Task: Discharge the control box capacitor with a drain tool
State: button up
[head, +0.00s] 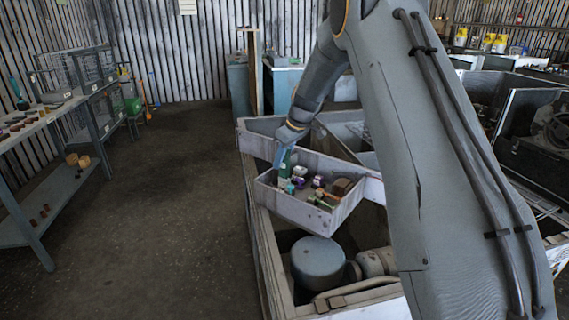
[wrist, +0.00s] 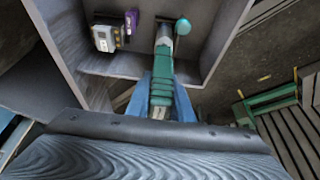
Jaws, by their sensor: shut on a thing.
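My gripper (wrist: 163,104) is shut on a tool with a ribbed teal-green handle (wrist: 161,84), which looks like the drain tool. Its blue fingers lie on either side of the handle, and a grey shaft extends beyond it. In the head view my gripper (head: 283,156) is at the left end of a grey tray (head: 298,212), with the green tool (head: 285,166) upright in it at the tray. I cannot tell whether the tool touches the tray. I cannot clearly make out the control box or its capacitor.
The tray holds several small parts, including a brown block (head: 342,186); a grey-white part (wrist: 105,38) and a purple part (wrist: 131,21) show in the wrist view. Below is a round grey housing (head: 318,262). Shelves (head: 60,190) stand left, across open floor.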

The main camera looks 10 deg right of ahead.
jog(key=shift+r+p, duration=1.2)
jog(key=shift+r, duration=2.3)
